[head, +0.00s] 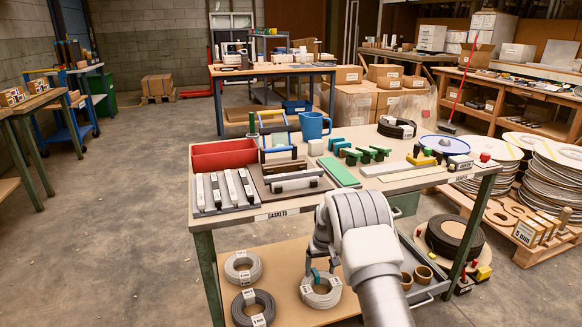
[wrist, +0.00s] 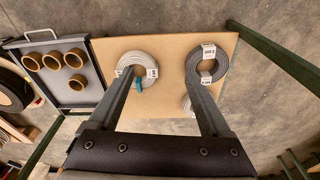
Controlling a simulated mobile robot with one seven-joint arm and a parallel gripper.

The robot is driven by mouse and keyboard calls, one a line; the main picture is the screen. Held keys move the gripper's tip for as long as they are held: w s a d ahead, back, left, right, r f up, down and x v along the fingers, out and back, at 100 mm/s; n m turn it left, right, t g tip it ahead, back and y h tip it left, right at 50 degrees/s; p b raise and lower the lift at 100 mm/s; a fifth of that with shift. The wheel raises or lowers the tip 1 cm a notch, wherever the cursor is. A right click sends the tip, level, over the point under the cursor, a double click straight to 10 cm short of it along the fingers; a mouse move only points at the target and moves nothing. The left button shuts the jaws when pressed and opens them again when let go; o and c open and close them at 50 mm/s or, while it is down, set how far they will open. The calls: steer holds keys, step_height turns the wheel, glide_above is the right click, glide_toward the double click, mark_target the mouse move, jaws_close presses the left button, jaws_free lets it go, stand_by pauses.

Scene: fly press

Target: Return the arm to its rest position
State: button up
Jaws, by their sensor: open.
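My gripper (head: 322,252) hangs at the front edge of the gasket table (head: 375,182), above its lower shelf (head: 289,262). A light grey coil with a teal band (head: 321,297) lies on the shelf below; in the wrist view this coil (wrist: 124,68) is partly behind the left finger. A dark grey coil (wrist: 200,60) is beyond the right finger. A third, paler coil (wrist: 187,104) is mostly hidden by that finger.
A grey tray with brown rings (wrist: 61,77) sits beside the shelf. Stacked discs (head: 556,175) stand on a pallet at right. The floor at left is open.

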steer(key=s+d+r+t, duration=0.1)
steer(key=s+r, duration=0.4)
steer(key=r, duration=0.5)
steer(key=s+d+r+m, duration=0.1)
steer(key=s+r, duration=0.4)
steer(key=r, duration=0.5)
steer(key=s+d+r+t, duration=0.1)
steer(key=s+r, duration=0.5)
steer(key=r, duration=0.4)
steer(key=s+d+r+m+t, duration=0.1)
steer(key=s+r, duration=0.1)
steer(key=s, duration=1.1)
steer(key=s+d+r+t, duration=0.1)
steer(key=s+r, duration=0.2)
steer(key=s, duration=1)
step_height(320, 180, up, 25)
steer(key=p, duration=2.5)
steer(key=shift+r+p, duration=0.2)
steer(key=shift+p, duration=0.15)
steer(key=shift+w, duration=0.1)
